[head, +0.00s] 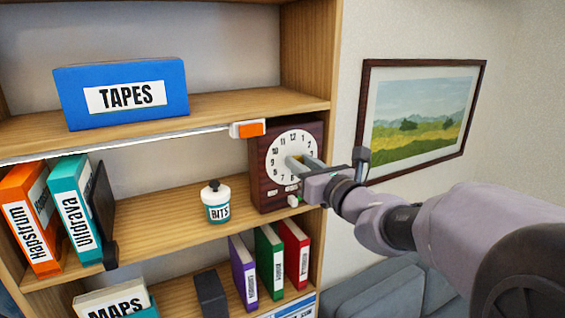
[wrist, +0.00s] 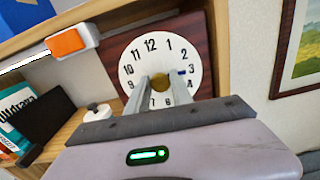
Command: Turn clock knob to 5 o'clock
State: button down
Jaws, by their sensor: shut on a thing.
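The dark wood clock (head: 262,165) stands at the right end of the middle shelf. Its round white dial (wrist: 135,55) has black numbers. A brass-coloured knob (wrist: 160,83) sits at the middle of the dial, with a blue pointer mark (wrist: 181,72) beside it toward the 3. My gripper (head: 300,164) reaches the dial from the right. In the wrist view my gripper (wrist: 160,84) has one finger on each side of the knob and is shut on it. The fingers hide part of the lower dial, and the knob is hidden in the head view.
A white jar marked BITS (head: 216,203) stands left of the clock. An orange and white piece (head: 248,129) sits on the shelf edge above, close to the clock. A blue TAPES box (head: 120,92) is on the shelf above. A framed picture (head: 420,115) hangs right of the shelves.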

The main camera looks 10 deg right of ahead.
jog(key=m+p, duration=0.4)
jog(key=m, duration=0.2)
jog(key=shift+r+p, duration=0.2)
jog(key=shift+p, duration=0.2)
jog(key=m+p, duration=0.2)
jog(key=m, duration=0.1)
jog(key=shift+d+p, duration=0.1)
jog(key=shift+p, duration=0.25)
jog(key=shift+f+m+p, duration=0.15)
jog(key=shift+m+p, duration=0.55)
jog(key=shift+m, duration=0.3)
jog(key=shift+f, duration=0.1)
jog(key=c, duration=1.1)
grip_release()
jog(key=shift+c, duration=0.2)
